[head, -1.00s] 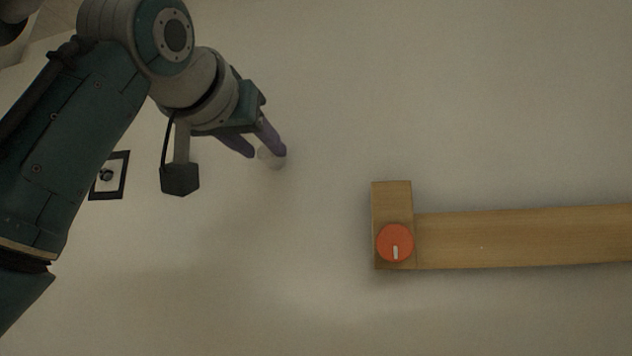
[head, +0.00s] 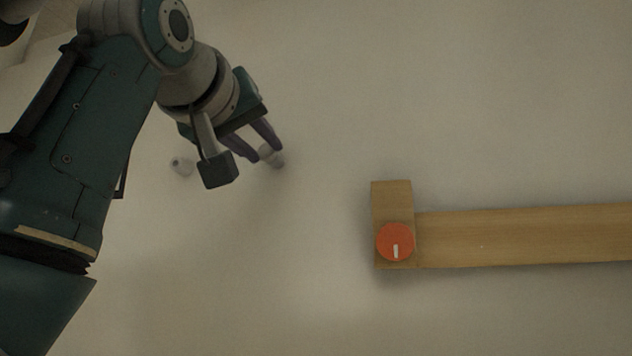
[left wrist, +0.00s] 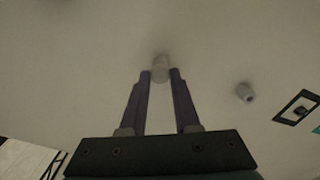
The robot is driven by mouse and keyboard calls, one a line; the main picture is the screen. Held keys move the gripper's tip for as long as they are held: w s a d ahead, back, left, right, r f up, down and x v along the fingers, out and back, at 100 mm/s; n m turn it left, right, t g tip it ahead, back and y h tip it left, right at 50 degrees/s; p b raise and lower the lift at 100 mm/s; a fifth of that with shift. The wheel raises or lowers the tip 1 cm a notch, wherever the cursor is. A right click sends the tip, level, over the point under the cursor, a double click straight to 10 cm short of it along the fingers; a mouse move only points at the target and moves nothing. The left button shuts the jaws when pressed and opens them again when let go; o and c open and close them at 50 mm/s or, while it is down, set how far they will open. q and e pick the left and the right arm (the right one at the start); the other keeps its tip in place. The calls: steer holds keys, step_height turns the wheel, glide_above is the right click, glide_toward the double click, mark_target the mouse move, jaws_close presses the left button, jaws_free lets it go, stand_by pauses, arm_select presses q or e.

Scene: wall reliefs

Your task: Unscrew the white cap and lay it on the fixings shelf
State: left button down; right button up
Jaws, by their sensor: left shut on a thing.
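The small white cap (head: 271,156) is on the pale wall in the head view, right at the fingertips of my left gripper (head: 264,152). In the left wrist view the white cap (left wrist: 161,68) sits between the two purple fingertips of my left gripper (left wrist: 160,75), which is shut on it. The fingers hide part of its sides, and I cannot tell whether it still touches the wall. My right gripper is not in view.
An orange dial (head: 395,242) is on the plank's end block (head: 391,197). The wall between is bare.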

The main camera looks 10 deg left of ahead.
arm_select(q)
steer(key=n, duration=0.2)
steer(key=shift+d+n, duration=0.1)
steer(key=shift+n, duration=1.5)
steer(key=n, duration=0.3)
steer(key=shift+s, duration=0.1)
steer(key=shift+n, duration=1.1)
